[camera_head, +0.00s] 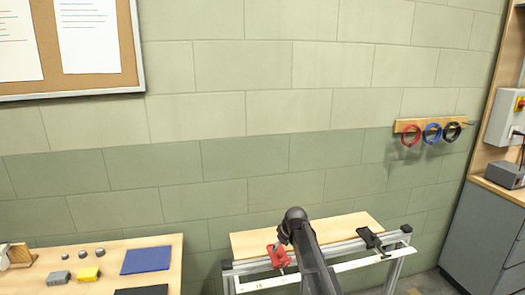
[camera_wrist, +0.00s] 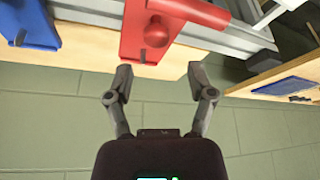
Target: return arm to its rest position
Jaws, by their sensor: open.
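My gripper (camera_wrist: 160,85) shows in the wrist view with its two fingers spread apart and nothing between them. Just beyond the fingertips is a red fixture (camera_wrist: 160,35) with a round knob, on a wooden board (camera_wrist: 85,45). I cannot tell whether the left finger touches it. In the head view my arm (camera_head: 305,245) reaches over the bench with the wooden board (camera_head: 345,227). The red fixture (camera_head: 278,256) sits at the board's front rail, just left of my arm. My gripper's fingers cannot be made out in the head view.
A black clamp (camera_head: 371,240) sits on the bench's metal rail at right. At left, a wooden table (camera_head: 105,262) holds a blue mat (camera_head: 146,260), a yellow block (camera_head: 88,274) and small parts. A block wall (camera_head: 240,130) stands close behind. A grey cabinet (camera_head: 485,235) stands at far right.

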